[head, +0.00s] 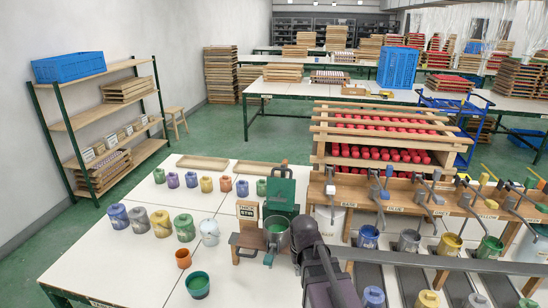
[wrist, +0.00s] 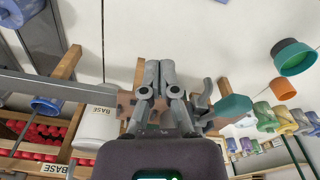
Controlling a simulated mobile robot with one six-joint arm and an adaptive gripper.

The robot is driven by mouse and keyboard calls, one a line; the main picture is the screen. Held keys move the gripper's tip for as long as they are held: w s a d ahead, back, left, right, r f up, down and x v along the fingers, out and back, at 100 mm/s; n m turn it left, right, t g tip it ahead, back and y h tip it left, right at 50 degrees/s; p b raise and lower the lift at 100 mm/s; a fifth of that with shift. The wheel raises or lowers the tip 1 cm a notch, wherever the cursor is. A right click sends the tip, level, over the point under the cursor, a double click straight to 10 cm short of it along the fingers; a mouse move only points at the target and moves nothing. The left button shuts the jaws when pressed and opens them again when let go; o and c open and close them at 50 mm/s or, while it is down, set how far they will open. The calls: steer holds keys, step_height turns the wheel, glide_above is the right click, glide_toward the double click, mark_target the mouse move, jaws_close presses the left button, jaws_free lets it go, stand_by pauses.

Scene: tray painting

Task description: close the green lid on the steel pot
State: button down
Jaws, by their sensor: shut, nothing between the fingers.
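The steel pot (head: 277,238) stands on the near white table beside a small wooden stand, its open mouth showing green inside. The green lid (head: 281,189) stands raised, roughly upright, behind the pot. In the wrist view a green part (wrist: 234,107), apparently the lid, shows right of my gripper (wrist: 157,66). My gripper is shut and empty, with its fingers together. In the head view my dark arm reaches in from the lower right, just right of the pot. My gripper hides most of the pot in the wrist view, so I cannot tell whether they touch.
An orange cup (head: 183,258) and a green-filled jar (head: 198,284) stand left of the pot. Several paint jars (head: 162,223) line the table farther left. White tabletop is clear around the orange cup.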

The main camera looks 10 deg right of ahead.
steer(key=w+a+r+t+p, duration=0.1)
steer(key=w+r+t+p, duration=0.1)
steer(key=w+r+p, duration=1.1)
steer(key=w+a+r+n+t+p, duration=0.1)
steer(key=w+a+r+t+p, duration=0.1)
steer(key=w+r+p, duration=1.1)
steer(key=w+r, duration=0.2)
steer(key=w, duration=0.6)
steer(key=shift+w+a+r, duration=0.2)
steer(key=shift+a+r, duration=0.05)
steer(key=shift+r, duration=0.15)
steer(key=shift+f, duration=0.2)
step_height(320, 180, down, 9)
steer(key=b, duration=0.9)
steer(key=shift+d, duration=0.15)
